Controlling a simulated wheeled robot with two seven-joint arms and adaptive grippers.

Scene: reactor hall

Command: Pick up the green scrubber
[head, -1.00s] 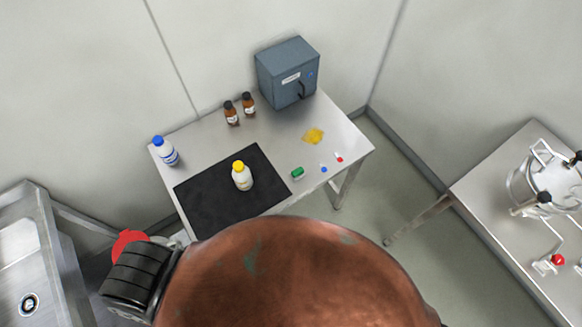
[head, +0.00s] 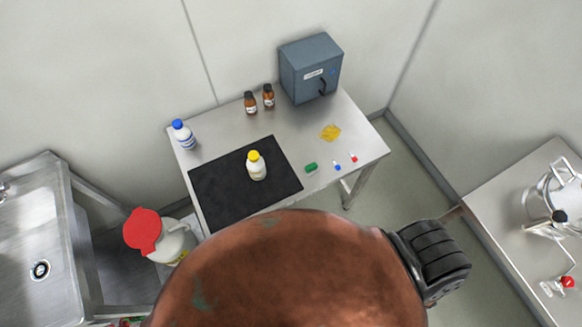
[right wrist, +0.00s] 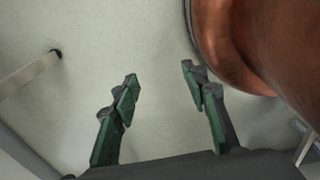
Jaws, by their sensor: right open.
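The green scrubber (head: 311,168) is a small green block with a pale underside. It lies near the front right part of the steel table (head: 290,135), just right of a black mat, in the head view. My right gripper (right wrist: 160,74) is open and empty in the right wrist view, with pale floor behind its fingers. The scrubber is not in that view, and the gripper is apart from it. My left gripper is in neither view.
A yellow-capped bottle (head: 256,166) stands on the black mat (head: 220,196). Yellow powder (head: 330,132), a blue piece (head: 337,166) and a red piece (head: 354,158) lie near the scrubber. A grey cabinet (head: 310,68) stands behind. A red-lidded container (head: 145,232) is left of my body.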

